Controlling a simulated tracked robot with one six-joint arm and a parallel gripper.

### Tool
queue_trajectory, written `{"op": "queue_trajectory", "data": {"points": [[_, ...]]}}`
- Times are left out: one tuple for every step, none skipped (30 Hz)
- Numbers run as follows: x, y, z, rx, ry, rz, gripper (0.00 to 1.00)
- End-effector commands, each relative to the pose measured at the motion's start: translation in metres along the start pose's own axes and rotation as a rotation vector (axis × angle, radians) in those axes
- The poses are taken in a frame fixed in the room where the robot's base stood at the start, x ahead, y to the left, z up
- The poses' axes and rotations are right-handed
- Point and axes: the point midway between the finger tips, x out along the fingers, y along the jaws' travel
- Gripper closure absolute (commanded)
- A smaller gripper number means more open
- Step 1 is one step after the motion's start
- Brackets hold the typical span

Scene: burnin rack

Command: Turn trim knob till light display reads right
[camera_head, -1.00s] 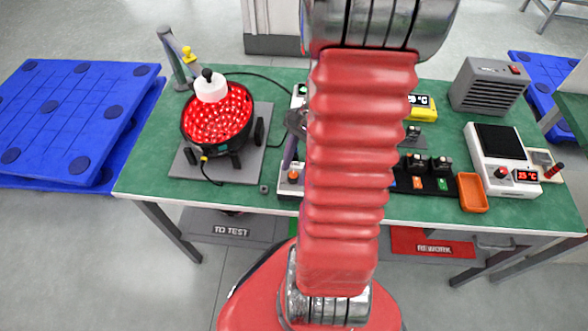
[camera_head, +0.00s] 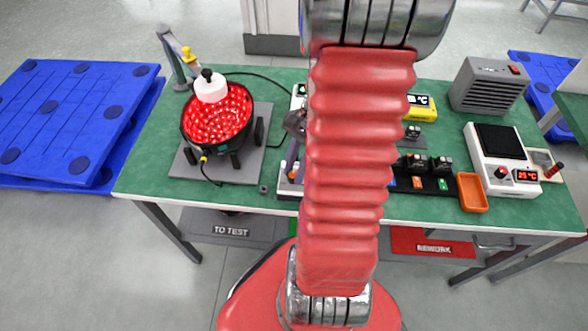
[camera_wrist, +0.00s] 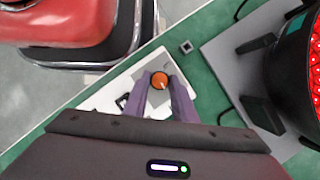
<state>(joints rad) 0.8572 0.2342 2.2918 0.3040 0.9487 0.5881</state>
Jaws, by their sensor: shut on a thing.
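The trim knob (camera_wrist: 160,81) is a round orange knob with a pale pointer line, on a white panel (camera_wrist: 112,88). In the wrist view my gripper (camera_wrist: 160,86) has its two purple fingers on either side of the knob, shut on it. In the head view my gripper (camera_head: 291,160) reaches down to the white panel (camera_head: 287,191), left of my red arm. My arm hides most of the panel there. I cannot make out a light display on it; in the wrist view a small dark part (camera_wrist: 122,101) shows beside the fingers, partly covered.
A bowl lit red (camera_head: 217,125) stands on a grey plate left of the panel. Right of my arm are a yellow meter (camera_head: 421,101), a black rack (camera_head: 437,184), an orange tray (camera_head: 472,192) and a white hot plate (camera_head: 497,145). A small square nut-like part (camera_wrist: 186,46) lies near the panel.

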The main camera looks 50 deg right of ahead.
Motion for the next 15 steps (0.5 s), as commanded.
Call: {"op": "queue_trajectory", "data": {"points": [[0.0006,0.0016,0.0008,0.004,-0.003,0.003,0.98],[0.0006,0.0019,0.0008,0.011,-0.003,0.0,0.98],[0.0006,0.0022,0.0008,0.027,-0.004,-0.006,0.98],[0.0006,0.0023,0.0007,0.04,-0.005,-0.012,0.98],[0.0007,0.0024,0.0008,0.052,-0.005,-0.017,0.98],[0.0008,0.0025,0.0009,0.065,-0.007,-0.022,0.98],[0.0009,0.0025,0.001,0.069,-0.007,-0.024,0.98],[0.001,0.0025,0.0011,0.07,-0.007,-0.024,0.98],[0.0011,0.0025,0.0012,0.069,-0.008,-0.023,0.98],[0.0011,0.0025,0.0012,0.069,-0.008,-0.023,0.98],[0.0011,0.0026,0.0012,0.069,-0.008,-0.022,0.98],[0.0012,0.0026,0.0013,0.068,-0.008,-0.022,0.98],[0.0012,0.0027,0.0013,0.068,-0.008,-0.022,0.98],[0.0012,0.0027,0.0014,0.068,-0.008,-0.022,0.74],[0.0013,0.0027,0.0014,0.068,-0.008,-0.022,0.72]]}}
